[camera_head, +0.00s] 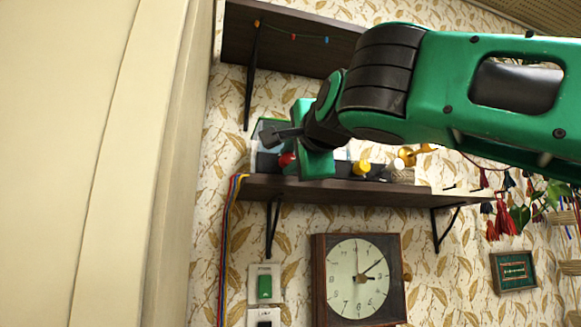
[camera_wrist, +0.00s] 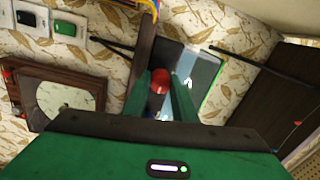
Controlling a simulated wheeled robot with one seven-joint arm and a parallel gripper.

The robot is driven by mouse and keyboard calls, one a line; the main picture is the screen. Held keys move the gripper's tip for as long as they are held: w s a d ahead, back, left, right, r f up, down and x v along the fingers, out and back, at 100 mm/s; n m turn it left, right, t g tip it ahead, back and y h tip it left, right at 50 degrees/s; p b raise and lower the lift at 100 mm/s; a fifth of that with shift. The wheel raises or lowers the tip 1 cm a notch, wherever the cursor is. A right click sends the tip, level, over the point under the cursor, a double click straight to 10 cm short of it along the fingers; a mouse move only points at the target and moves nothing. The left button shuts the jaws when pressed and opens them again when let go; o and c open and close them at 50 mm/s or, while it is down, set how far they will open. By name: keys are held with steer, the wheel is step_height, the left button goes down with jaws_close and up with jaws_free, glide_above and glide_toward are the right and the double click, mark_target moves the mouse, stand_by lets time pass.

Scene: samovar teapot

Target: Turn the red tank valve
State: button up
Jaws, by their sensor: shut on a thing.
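The red valve (camera_head: 286,160) is a small rounded red knob at the left end of a dark wall shelf, in front of a glassy tank (camera_head: 267,136). In the wrist view the red valve (camera_wrist: 161,80) lies between the two green fingers of my gripper (camera_wrist: 169,84). My gripper is shut on it. In the head view my gripper (camera_head: 290,152) reaches the shelf from the right, and its body hides part of the tank. The tank also shows in the wrist view (camera_wrist: 204,74), behind the fingers.
The lower shelf (camera_head: 330,189) also bears a yellow knob (camera_head: 361,167) and a white one (camera_head: 398,171) right of my gripper. An upper shelf (camera_head: 290,40) hangs above. Below are a clock (camera_head: 358,278), a green switch (camera_head: 265,286) and colored cables (camera_head: 229,230).

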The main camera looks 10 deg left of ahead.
steer(key=shift+w+d+f, duration=0.2)
steer(key=shift+f, duration=0.05)
steer(key=o, duration=1)
steer(key=shift+o, duration=0.2)
steer(key=shift+s+r, duration=0.15)
steer(key=shift+s, duration=0.15)
steer(key=v, duration=1)
steer(key=shift+d, duration=0.15)
